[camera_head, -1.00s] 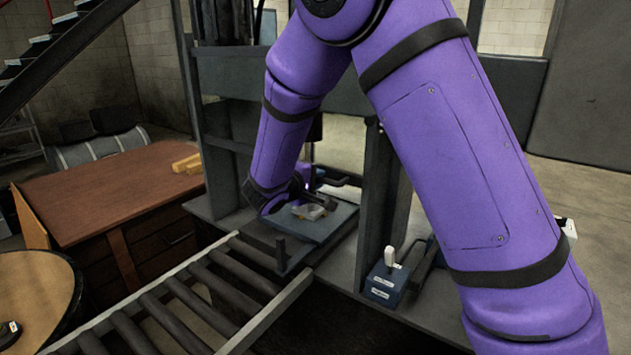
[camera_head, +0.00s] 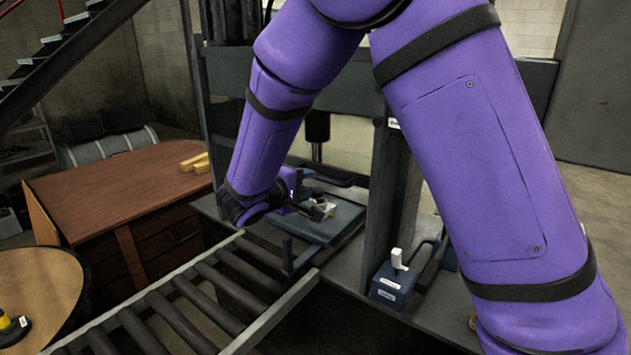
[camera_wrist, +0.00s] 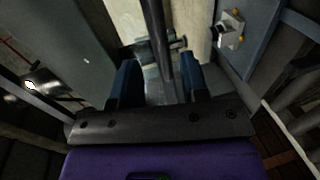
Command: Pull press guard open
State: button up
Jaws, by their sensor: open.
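The press is a dark steel frame with an upright post (camera_head: 385,215) and a ram (camera_head: 318,130) above a blue-grey plate (camera_head: 310,225). I cannot clearly make out the guard; my purple arm covers much of the press front. My gripper (camera_head: 322,208) is low at the press opening, just above the plate, next to a small pale item (camera_head: 342,212). In the wrist view my gripper (camera_wrist: 160,80) has its two dark fingers apart. A long dark bar (camera_wrist: 156,40) runs between them; contact is unclear, and I cannot tell whether it belongs to the guard.
A roller conveyor (camera_head: 195,300) runs up to the press front. A brown wooden desk (camera_head: 110,190) with yellow blocks (camera_head: 195,162) is at left, near a round table (camera_head: 35,290).

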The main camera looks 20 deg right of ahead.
jog(key=shift+v, duration=1.55)
jog(key=shift+d, duration=0.1)
jog(key=s+d+r+m+g+y, duration=0.2)
jog(key=s+d+r+g, duration=0.2)
jog(key=s+d, duration=0.3)
jog(key=s+d+r+m+g+y, duration=0.2)
jog(key=s+d+r+m+g, duration=0.1)
jog(key=s+d, duration=0.35)
jog(key=s+r+t+y, duration=0.1)
jog(key=s+y, duration=0.2)
jog(key=s, duration=0.2)
jog(key=s+r+m+t+y, duration=0.1)
jog(key=s+r+y, duration=0.1)
jog(key=s, duration=0.4)
jog(key=s+d+r+m+t+y, duration=0.1)
jog(key=s+r+y, duration=0.1)
jog(key=s, duration=0.4)
jog(key=shift+s+y, duration=0.15)
jog(key=shift+y, duration=0.65)
